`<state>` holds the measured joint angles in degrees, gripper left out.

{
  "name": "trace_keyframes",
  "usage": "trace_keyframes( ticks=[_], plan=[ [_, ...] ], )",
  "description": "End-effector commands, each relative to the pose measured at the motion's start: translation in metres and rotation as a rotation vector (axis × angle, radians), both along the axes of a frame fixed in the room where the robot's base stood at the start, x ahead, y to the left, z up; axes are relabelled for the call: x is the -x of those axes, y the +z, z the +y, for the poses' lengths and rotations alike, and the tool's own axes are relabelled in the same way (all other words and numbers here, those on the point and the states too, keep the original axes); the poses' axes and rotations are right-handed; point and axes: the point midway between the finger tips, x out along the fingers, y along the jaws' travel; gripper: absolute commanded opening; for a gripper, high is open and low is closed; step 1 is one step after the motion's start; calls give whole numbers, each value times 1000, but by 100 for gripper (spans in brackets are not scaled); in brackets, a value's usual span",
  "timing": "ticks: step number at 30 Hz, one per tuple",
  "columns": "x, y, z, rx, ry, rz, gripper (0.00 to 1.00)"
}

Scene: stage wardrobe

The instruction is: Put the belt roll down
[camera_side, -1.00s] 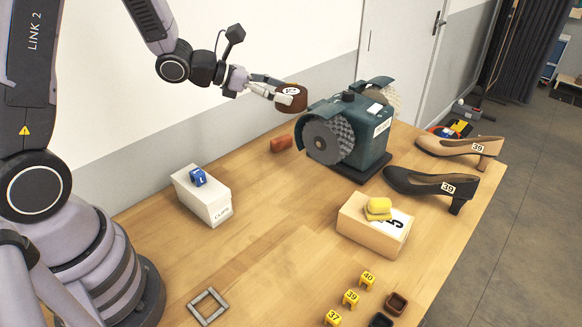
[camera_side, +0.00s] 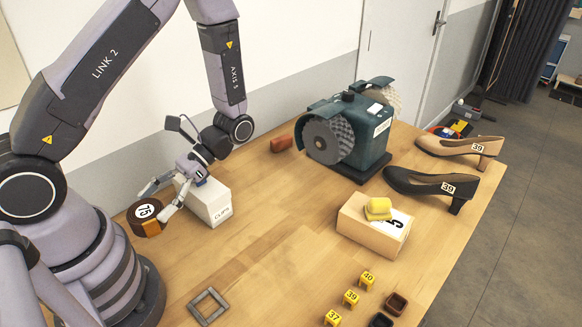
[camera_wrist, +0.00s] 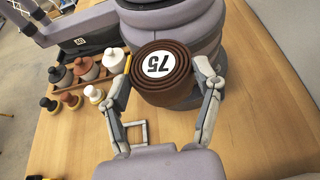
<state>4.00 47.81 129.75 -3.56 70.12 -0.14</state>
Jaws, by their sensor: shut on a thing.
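The belt roll (camera_side: 146,217) is a brown coil with a round white label reading 75. My gripper (camera_side: 158,205) is shut on it, at the left of the table beside my base. In the wrist view the belt roll (camera_wrist: 161,70) sits between the two fingers of my gripper (camera_wrist: 168,90), label towards the camera. In the side view its underside is close to the table; I cannot tell whether it touches. A grey square frame (camera_side: 208,306) lies flat on the table, and it also shows in the wrist view (camera_wrist: 137,135).
A white CLIPS box (camera_side: 210,203) stands just right of my gripper. A bench grinder (camera_side: 350,135), two shoes (camera_side: 430,187) and a box with a yellow sponge (camera_side: 370,235) are farther right. Several small jars (camera_wrist: 85,68) stand left in the wrist view. The middle of the table is clear.

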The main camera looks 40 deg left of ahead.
Motion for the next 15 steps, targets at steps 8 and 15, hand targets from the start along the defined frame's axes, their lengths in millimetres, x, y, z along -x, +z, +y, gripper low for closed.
trace_keyframes(
  ticks=[8, 15],
  plan=[
    [-34, -8, 83, 0, -708, 3, 24],
    [-106, -20, 116, 1, -1268, 3, 24]
  ],
)
